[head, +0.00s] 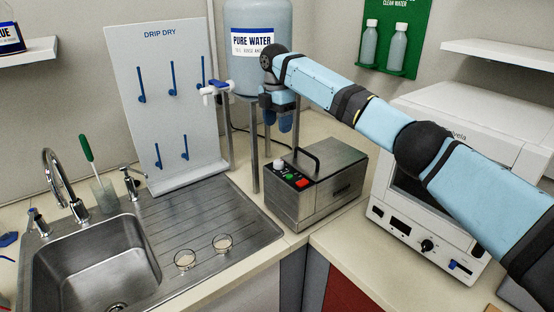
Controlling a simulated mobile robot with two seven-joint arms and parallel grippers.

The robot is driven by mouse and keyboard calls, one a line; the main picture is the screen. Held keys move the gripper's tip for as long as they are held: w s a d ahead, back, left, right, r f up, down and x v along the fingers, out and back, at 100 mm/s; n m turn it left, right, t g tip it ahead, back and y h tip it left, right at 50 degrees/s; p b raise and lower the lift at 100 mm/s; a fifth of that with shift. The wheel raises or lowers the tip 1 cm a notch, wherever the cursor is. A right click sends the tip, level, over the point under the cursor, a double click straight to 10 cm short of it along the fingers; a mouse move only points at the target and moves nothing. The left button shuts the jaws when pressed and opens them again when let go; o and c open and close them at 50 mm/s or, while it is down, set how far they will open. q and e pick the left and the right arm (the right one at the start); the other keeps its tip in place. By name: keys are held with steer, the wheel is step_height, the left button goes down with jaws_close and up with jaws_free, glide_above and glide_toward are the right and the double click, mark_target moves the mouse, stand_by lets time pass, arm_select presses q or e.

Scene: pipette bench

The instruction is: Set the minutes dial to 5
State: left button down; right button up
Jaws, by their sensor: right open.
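A black round dial (427,245) is on the front panel of the white oven-like appliance (386,212) at the right, with a dark display beside it. A metal box (325,190) on the counter has a black handle and a top panel with a pale grey knob (279,165) and green and red buttons. I cannot read the markings on either, so I cannot tell which is the minutes dial or its setting. My right gripper (278,122) points down, open and empty, in the air above and behind the metal box. My left gripper is not in view.
The pure water tank (253,18) on its metal stand is behind my right gripper, with a white tap (215,88) beside it. A drip dry board (160,115) and a sink (90,262) are at the left. Two glass dishes lie on the drainer (237,223).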

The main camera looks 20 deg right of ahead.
mark_target(278, 161)
step_height(278, 161, down, 12)
steer(key=shift+d+f+p, duration=0.15)
steer(key=shift+f+p, duration=0.05)
steer(key=shift+p, duration=0.2)
steer(key=shift+s, duration=0.1)
steer(key=shift+r, duration=0.1)
steer(key=c, duration=0.9)
